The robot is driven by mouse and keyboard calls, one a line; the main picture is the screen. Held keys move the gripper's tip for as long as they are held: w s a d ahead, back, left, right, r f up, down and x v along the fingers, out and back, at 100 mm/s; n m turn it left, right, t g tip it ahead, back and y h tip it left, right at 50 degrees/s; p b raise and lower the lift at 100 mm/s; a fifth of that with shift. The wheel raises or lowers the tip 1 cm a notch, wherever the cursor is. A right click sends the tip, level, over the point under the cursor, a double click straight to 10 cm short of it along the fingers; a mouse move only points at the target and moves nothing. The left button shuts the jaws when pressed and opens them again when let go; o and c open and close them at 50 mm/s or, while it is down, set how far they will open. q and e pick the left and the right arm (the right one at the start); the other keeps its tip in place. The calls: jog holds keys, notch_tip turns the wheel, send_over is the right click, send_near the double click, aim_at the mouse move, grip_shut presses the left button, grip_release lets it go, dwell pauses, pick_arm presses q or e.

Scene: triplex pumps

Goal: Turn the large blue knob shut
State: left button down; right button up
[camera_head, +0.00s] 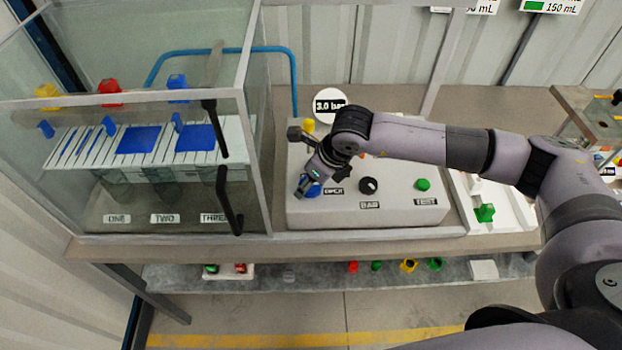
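A blue knob (313,191) sits at the left of the front face of the pale control box, beside a small black label. My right gripper (303,186) reaches in from the right and points down at this knob. Its fingers cover part of the knob, and I cannot tell whether they touch it or how far apart they are. Another blue knob (178,83) stands on top of the glass cabinet's equipment, next to a red one (110,88) and a yellow one (47,92). My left gripper is not in view.
The control box (400,212) also carries a black dial (368,185) and a green button (423,184). The glass cabinet (255,130) with a black handle (229,200) stands close on the left. A round gauge reading 3.0 bar (330,104) is behind. Small coloured parts lie on a lower shelf (320,277).

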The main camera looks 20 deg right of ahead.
jog(key=c, duration=0.8)
jog(key=shift+f+n+b, duration=0.15)
jog(key=shift+n+b, duration=0.25)
jog(key=shift+b, duration=0.4)
jog(key=n+g+b, duration=0.1)
jog(key=n+b, duration=0.2)
jog(key=b, duration=0.1)
jog(key=n+g+y+b, duration=0.1)
jog(key=n+b, duration=0.3)
jog(key=b, duration=0.1)
jog(key=n+g+y+b, duration=0.1)
jog(key=n+g+b, duration=0.1)
jog(key=n+b, duration=0.2)
jog(key=shift+w, duration=0.15)
jog(key=n+g+b, duration=0.1)
jog(key=n+b, duration=0.1)
jog(key=shift+n, duration=0.4)
pick_arm(q)
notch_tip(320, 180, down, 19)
jog(key=b, duration=0.2)
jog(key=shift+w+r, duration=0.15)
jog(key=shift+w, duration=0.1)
pick_arm(e)
jog(key=shift+n+g+h, duration=0.5)
jog(key=shift+n, duration=1.1)
jog(key=shift+r, duration=0.2)
jog(key=o, duration=1.1)
